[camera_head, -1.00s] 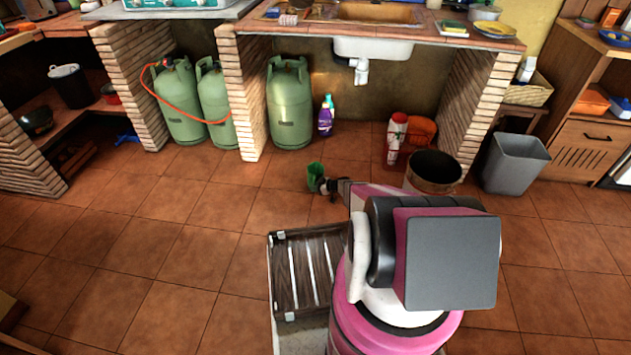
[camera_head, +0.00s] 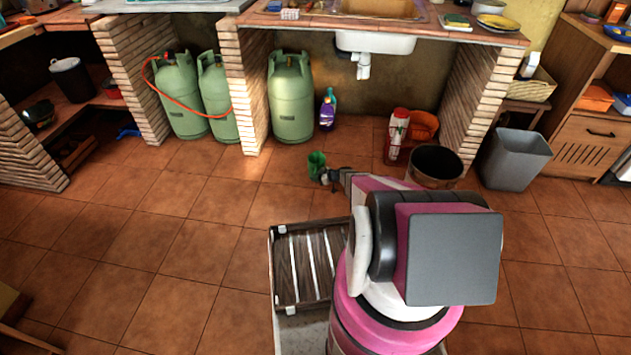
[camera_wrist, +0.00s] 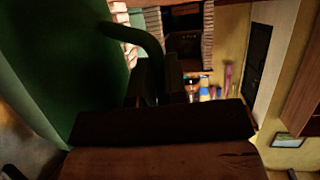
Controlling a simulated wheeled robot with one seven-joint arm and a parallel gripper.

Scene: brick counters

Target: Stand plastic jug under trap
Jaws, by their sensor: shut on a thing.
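A green plastic jug (camera_head: 316,164) is at the end of my arm in the head view, in front of the sink opening. My gripper (camera_head: 326,176) is shut on it, at its right side. In the wrist view the green jug (camera_wrist: 85,60) fills the left, and its handle (camera_wrist: 140,38) runs to the dark gripper fingers (camera_wrist: 150,85). I cannot tell how far the jug is above the floor. The white trap (camera_head: 362,66) hangs under the sink basin (camera_head: 375,42), farther back and to the right of the jug.
Green gas cylinders (camera_head: 291,98) and purple bottles (camera_head: 327,112) stand left of the trap. A red crate with a bottle (camera_head: 397,135), a dark bucket (camera_head: 434,165) and a grey bin (camera_head: 515,158) stand right. Brick pillars (camera_head: 246,95) flank the bay. Floor below the trap looks clear.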

